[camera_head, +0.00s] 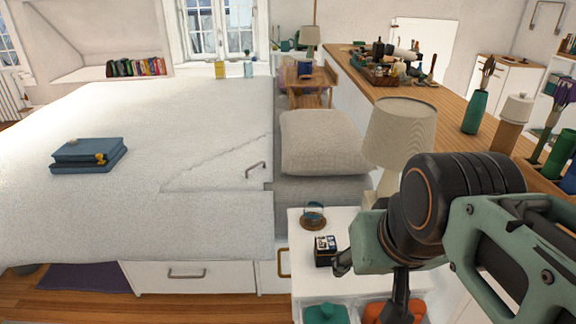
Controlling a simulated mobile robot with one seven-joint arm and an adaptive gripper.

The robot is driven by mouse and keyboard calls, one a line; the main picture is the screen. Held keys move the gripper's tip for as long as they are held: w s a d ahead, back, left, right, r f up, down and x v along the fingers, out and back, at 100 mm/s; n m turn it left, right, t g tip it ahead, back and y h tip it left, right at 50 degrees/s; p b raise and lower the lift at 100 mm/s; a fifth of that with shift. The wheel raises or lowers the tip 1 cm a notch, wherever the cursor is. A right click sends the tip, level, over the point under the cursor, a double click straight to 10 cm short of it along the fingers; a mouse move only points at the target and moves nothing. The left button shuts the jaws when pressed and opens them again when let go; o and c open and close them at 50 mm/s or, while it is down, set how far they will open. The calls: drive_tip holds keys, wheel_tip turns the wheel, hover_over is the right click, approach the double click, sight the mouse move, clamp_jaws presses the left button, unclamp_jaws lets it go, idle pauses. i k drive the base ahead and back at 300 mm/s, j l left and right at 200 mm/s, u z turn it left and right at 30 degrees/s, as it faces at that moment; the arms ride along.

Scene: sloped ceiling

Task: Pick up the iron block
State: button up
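A small dark block (325,258) with a pale patterned top sits on the white bedside cabinet (345,288); it may be the iron block, but I cannot tell its material. My gripper (372,285) is at the lower right, just right of the dark block in the picture. One dark finger part shows close to the block's right side, and another dark part points down over the cabinet. I cannot tell whether they touch anything or how far apart the fingertips are. My arm hides part of the cabinet.
A glass on a round wooden coaster (313,222) stands behind the block. A beige lamp (400,135) rises behind my arm. A teal object (325,313) and an orange one (422,308) are low in front. The wide white bed (150,215) holds blue folded items (88,155).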

sight(325, 247)
drive_tip(key=i+j+z, duration=0.15)
drive_tip(key=j+z, duration=0.75)
drive_tip(key=j, duration=0.25)
drive_tip(key=j+z, duration=0.45)
drive_tip(key=j, duration=0.15)
drive_tip(key=k+l+u, duration=0.15)
